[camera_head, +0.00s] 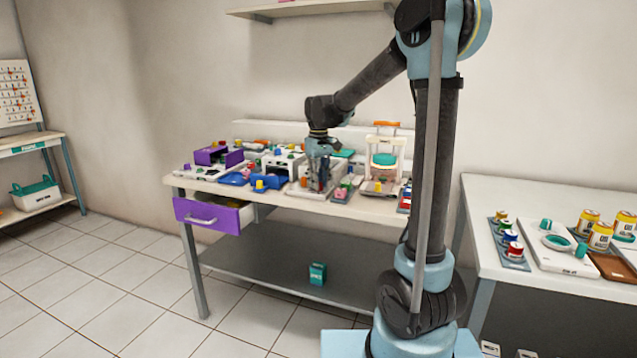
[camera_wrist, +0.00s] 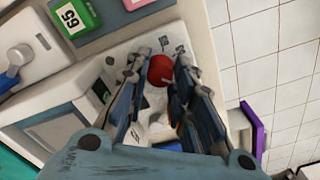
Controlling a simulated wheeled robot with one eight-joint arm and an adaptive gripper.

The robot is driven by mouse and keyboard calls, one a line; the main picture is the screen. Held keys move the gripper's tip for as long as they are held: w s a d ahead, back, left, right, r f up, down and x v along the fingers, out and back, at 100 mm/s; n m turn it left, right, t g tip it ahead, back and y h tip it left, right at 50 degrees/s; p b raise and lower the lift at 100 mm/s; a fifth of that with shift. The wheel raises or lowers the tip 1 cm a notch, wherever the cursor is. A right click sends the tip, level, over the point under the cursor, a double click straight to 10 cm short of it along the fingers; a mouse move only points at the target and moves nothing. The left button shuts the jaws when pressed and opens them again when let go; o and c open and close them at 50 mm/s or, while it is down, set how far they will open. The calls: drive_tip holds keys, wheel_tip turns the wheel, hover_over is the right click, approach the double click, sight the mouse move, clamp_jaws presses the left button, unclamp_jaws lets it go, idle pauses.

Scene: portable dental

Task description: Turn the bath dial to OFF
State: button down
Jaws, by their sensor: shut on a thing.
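The dial (camera_wrist: 160,68) is a round red knob with a pale pointer mark, in the upper middle of the wrist view. It sits on a white panel with small dark markings around it. My gripper (camera_wrist: 162,80) has one finger on each side of the dial and is shut on it. In the head view my gripper (camera_head: 322,184) reaches down over the middle of the workbench, and the dial is hidden there. The marking that the pointer faces is too small to read.
The bench (camera_head: 205,186) is crowded with small devices. A purple drawer (camera_head: 208,215) stands open at its front left. A white side table (camera_head: 500,192) stands at right.

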drive_tip(key=shift+w+m, duration=0.2)
drive_tip(key=shift+m, duration=0.8)
drive_tip(key=c, duration=1.4)
unclamp_jaws()
drive_tip(key=shift+o, duration=0.2)
drive_tip(key=shift+s, duration=0.1)
drive_tip(key=shift+r, duration=0.15)
wheel_tip(320, 180, up, 12)
drive_tip(key=shift+f, duration=0.2)
